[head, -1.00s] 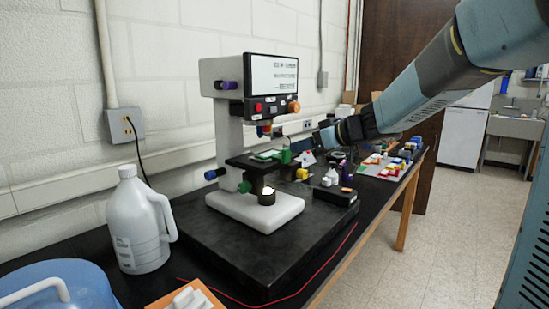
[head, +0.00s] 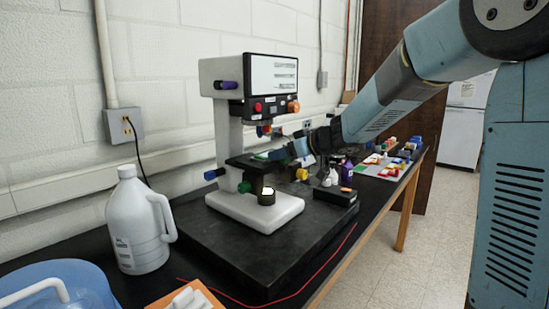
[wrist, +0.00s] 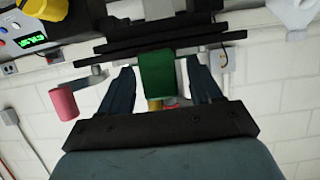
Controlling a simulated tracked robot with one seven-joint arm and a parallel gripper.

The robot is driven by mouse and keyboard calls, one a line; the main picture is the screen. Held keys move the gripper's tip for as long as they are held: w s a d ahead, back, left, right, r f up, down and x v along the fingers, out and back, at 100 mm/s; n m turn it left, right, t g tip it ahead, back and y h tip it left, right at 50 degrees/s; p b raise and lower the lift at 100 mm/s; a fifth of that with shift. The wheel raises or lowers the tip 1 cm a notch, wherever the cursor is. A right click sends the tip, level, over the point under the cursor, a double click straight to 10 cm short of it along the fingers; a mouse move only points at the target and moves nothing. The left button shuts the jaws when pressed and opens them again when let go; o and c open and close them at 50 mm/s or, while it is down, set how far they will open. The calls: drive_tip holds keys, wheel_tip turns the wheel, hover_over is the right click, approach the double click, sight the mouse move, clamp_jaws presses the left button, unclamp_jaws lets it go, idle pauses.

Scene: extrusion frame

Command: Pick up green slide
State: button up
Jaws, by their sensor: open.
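The green slide (head: 262,156) lies on the dark stage of the microscope (head: 228,135). In the head view my gripper (head: 284,153) covers its near end, so only a thin green strip shows. In the wrist view the green, block-like end of the slide (wrist: 157,76) stands between the two dark fingers of my gripper (wrist: 160,66). The fingers are open, one on each side of it, with a visible gap on both sides.
Colored knobs, including a green knob (head: 244,187) and a yellow one (head: 302,174), sit close around the stage. Small bottles (head: 330,178) and a black box (head: 335,195) stand right of the microscope. A white jug (head: 140,222) stands at left.

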drive_tip(key=shift+c, duration=0.2)
drive_tip(key=c, duration=1)
drive_tip(key=shift+r, duration=0.1)
